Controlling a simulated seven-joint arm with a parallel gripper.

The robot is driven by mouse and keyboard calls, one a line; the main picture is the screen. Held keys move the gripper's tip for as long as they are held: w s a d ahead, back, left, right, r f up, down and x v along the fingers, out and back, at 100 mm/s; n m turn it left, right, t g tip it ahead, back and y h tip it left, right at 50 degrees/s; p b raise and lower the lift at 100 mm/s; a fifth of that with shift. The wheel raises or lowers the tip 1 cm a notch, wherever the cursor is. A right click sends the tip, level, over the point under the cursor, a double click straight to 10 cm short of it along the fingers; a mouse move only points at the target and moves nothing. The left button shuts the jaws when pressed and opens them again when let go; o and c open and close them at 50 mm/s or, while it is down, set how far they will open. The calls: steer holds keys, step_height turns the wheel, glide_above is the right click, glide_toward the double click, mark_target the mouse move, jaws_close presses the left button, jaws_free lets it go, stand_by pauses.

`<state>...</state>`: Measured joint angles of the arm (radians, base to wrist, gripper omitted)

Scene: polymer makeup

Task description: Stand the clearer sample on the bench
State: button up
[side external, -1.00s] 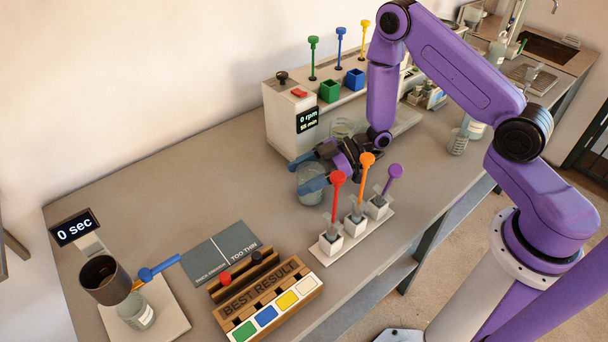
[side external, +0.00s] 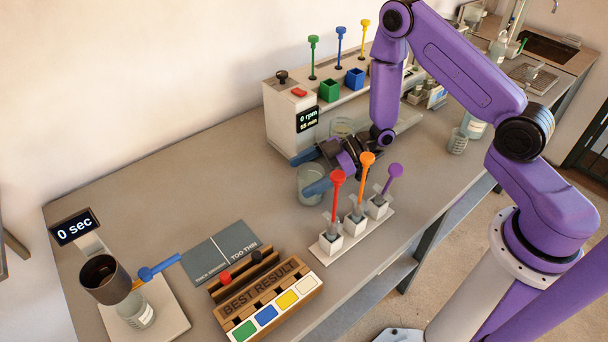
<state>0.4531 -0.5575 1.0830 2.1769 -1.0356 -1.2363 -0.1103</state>
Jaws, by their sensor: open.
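I cannot tell whether either finger touches the glass. Another glass vessel (side external: 342,128) stands at the grey stirring machine (side external: 290,118), partly hidden by my arm. I cannot tell which sample is clearer.
A white rack (side external: 328,250) with red, orange and purple stirrers stands close right of my gripper. The BEST RESULT block (side external: 262,300), a grey TOO THIN mat (side external: 218,252) and a tilted dark cup (side external: 103,280) are nearer the front left. The bench's left middle is clear.

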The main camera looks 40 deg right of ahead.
steer(key=v, duration=1.1)
